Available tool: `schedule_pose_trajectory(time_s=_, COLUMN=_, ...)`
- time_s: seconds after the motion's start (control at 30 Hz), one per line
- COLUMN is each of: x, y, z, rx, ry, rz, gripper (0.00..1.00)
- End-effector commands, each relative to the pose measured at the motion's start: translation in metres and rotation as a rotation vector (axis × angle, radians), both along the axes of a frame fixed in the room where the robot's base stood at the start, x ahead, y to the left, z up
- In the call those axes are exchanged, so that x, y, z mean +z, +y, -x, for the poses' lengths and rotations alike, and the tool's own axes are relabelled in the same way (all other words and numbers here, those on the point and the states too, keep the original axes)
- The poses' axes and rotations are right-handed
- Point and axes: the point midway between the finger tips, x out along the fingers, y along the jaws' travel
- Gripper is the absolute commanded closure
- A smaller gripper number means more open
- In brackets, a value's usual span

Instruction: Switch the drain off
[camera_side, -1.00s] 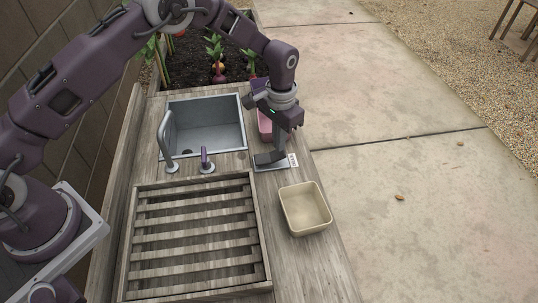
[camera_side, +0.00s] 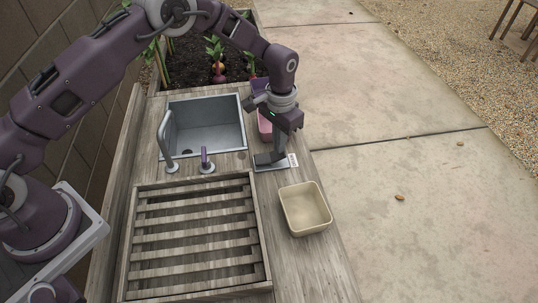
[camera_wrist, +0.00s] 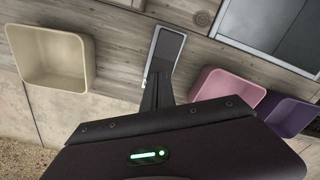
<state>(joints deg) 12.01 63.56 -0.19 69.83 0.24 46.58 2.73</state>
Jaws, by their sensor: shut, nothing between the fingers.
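The drain switch is a flat grey plate with a dark rocker (camera_side: 268,159) on the wooden counter, right of the sink's front corner. A small white label (camera_side: 293,160) sits at its right end. The switch also shows in the wrist view (camera_wrist: 168,45), at the top centre. My gripper (camera_side: 279,154) is shut and empty, pointing down over the right part of the plate. It also shows in the wrist view (camera_wrist: 158,80), with its tips at the near end of the plate. The fingers hide part of the switch, and I cannot tell whether they touch it.
A beige bin (camera_side: 305,209) stands close in front. A pink bin (camera_wrist: 227,86) and a purple bin (camera_wrist: 290,115) stand behind the gripper.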

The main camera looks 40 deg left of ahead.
Motion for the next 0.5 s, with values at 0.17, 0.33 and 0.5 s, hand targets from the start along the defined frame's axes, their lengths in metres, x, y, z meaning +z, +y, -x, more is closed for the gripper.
schedule_pose_trajectory(time_s=0.17, x=-0.0028, y=0.0, z=0.0, rx=0.0, ry=0.0, rz=0.0, gripper=1.0)
schedule_pose_trajectory(time_s=0.33, x=-0.0055, y=0.0001, z=0.0002, rx=0.0, ry=0.001, rz=0.0, gripper=1.0)
schedule_pose_trajectory(time_s=0.5, x=-0.0083, y=0.0001, z=0.0004, rx=0.0, ry=0.002, rz=-0.001, gripper=1.0)
